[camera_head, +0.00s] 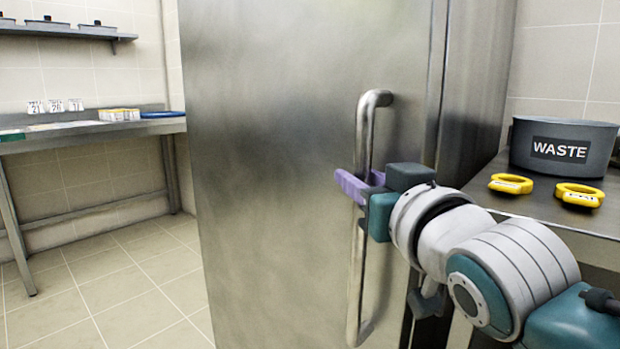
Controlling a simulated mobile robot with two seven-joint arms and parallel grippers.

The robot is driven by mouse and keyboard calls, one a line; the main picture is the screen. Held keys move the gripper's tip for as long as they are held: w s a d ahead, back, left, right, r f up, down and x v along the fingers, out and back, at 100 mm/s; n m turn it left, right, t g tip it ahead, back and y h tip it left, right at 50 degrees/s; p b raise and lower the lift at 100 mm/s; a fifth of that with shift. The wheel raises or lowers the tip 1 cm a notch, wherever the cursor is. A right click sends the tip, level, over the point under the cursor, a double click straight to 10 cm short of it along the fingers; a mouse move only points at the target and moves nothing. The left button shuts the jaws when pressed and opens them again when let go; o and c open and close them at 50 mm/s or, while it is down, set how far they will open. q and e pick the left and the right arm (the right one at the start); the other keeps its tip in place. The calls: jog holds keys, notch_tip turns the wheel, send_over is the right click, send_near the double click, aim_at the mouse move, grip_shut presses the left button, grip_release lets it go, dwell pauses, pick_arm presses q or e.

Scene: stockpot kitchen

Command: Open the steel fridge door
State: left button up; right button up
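The steel fridge door (270,170) fills the middle of the head view as a tall, brushed-metal panel. Its long vertical bar handle (367,125) is near the door's right edge. My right gripper (358,185), with purple fingers, reaches in from the right at about the handle's mid-height. Its fingers are around the bar and look closed on it; the near finger hides a short piece of the bar. A dark vertical strip runs beside the door's right edge; I cannot tell whether the door is slightly ajar. My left gripper is not in view.
On the right, a counter (521,206) holds a grey WASTE bin (528,133) and two yellow ring-shaped items (511,183), close to my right arm. On the left are a steel table (90,133) and wall shelf (60,31). Tiled floor (110,285) left of the door is clear.

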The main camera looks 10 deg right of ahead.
grip_shut()
dwell(1.0)
